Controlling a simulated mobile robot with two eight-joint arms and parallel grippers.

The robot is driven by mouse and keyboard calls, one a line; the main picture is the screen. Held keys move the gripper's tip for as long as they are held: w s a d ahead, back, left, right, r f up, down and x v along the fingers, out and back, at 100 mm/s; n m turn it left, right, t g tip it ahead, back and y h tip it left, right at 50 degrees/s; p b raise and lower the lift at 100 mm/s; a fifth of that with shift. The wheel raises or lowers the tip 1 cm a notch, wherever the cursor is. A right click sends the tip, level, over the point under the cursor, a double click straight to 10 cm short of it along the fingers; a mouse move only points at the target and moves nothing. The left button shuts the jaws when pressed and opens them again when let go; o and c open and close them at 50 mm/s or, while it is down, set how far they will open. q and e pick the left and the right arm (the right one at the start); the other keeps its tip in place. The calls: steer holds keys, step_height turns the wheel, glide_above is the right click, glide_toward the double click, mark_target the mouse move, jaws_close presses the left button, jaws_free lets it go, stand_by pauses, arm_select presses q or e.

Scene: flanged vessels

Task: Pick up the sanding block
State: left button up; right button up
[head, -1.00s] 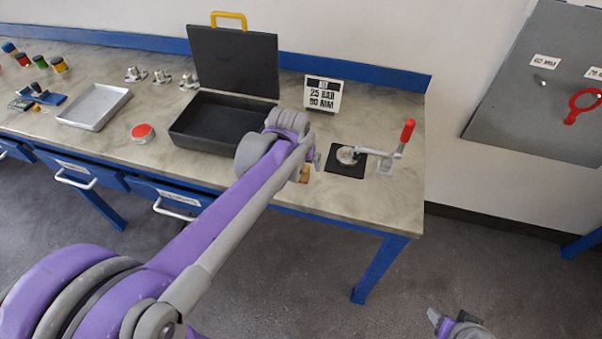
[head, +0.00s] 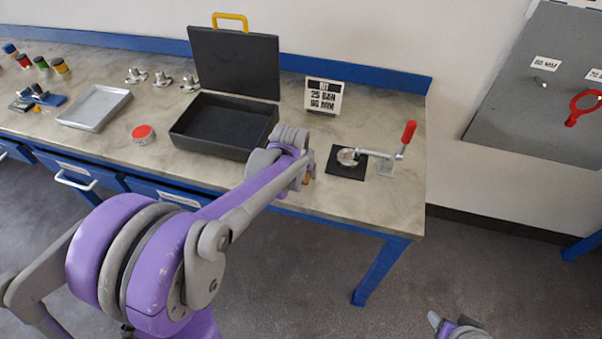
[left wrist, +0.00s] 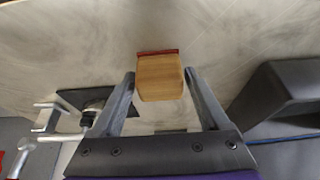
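The sanding block (left wrist: 160,78) is a wooden block with a thin red layer along its far edge. It rests on the grey worktop. My left gripper (left wrist: 158,73) is open, with one finger on each side of the block's near part and narrow gaps showing. In the head view the left gripper (head: 308,173) is at the front edge of the bench, mostly hidden by its own wrist, and only a sliver of the block shows there. My right gripper (head: 434,318) shows at the bottom, away from the bench; its opening is unclear.
An open black case (head: 217,145) stands just left of the gripper. A sign (head: 324,96) stands behind.

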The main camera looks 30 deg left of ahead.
arm_select(q)
steer(key=c, duration=1.1)
steer(key=shift+o, duration=0.2)
steer(key=shift+r, duration=0.15)
step_height(320, 180, up, 10)
steer(key=shift+f+p, duration=0.1)
steer(key=shift+p, duration=0.3)
